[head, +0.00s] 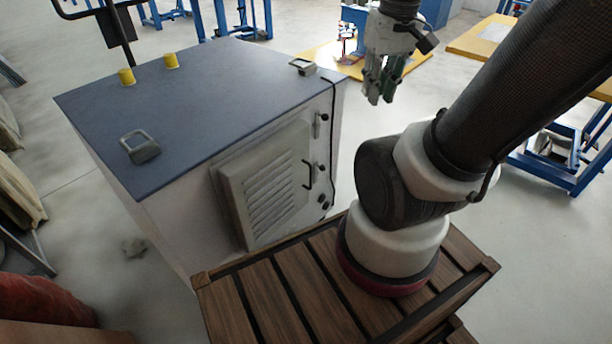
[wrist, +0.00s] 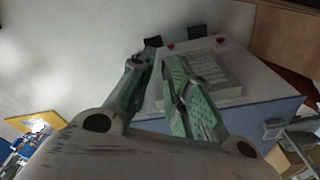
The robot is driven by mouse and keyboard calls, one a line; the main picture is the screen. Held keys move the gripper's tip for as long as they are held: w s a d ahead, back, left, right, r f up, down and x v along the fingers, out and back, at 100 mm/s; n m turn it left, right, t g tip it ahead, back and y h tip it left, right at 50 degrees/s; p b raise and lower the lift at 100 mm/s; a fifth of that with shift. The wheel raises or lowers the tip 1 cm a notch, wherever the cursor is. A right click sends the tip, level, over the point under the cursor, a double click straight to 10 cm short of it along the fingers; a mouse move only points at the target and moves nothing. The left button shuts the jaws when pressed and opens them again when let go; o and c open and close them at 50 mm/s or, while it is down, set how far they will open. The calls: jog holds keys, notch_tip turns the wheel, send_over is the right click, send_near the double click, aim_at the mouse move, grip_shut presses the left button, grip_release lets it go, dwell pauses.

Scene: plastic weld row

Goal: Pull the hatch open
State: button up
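The hatch (head: 268,190) is a pale louvred panel on the side of a cabinet, and it looks shut. A dark bar handle (head: 308,174) stands on its right edge. My gripper (head: 379,98) is in the air to the right of the cabinet, above the handle's height and apart from it. Its green-padded fingers are apart with nothing between them, and they also show in the wrist view (wrist: 162,58). The hatch appears there too (wrist: 216,74), beyond the fingers, partly covered by the right finger. I cannot make out the handle clearly in the wrist view.
The cabinet (head: 215,95) has a blue-grey top with yellow caps (head: 171,60) and metal loops. A dark cable hangs down its right corner. A slatted wooden platform (head: 265,300) lies under my arm. Blue-framed benches (head: 575,150) stand right and behind.

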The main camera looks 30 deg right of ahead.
jog(key=w+d+f+m+g+y, duration=0.2)
jog(key=d+f+m+g+y, duration=0.15)
jog(key=f, duration=0.55)
jog(key=m+t+y, duration=1.1)
jog(key=m+t, duration=0.2)
jog(key=m, duration=0.7)
send_over(311, 189)
jog(key=shift+n, duration=0.25)
jog(key=f, duration=3.1)
jog(key=shift+w+d+f, duration=0.1)
jog(key=shift+w+f, duration=0.2)
jog(key=shift+f, duration=0.05)
grip_shut()
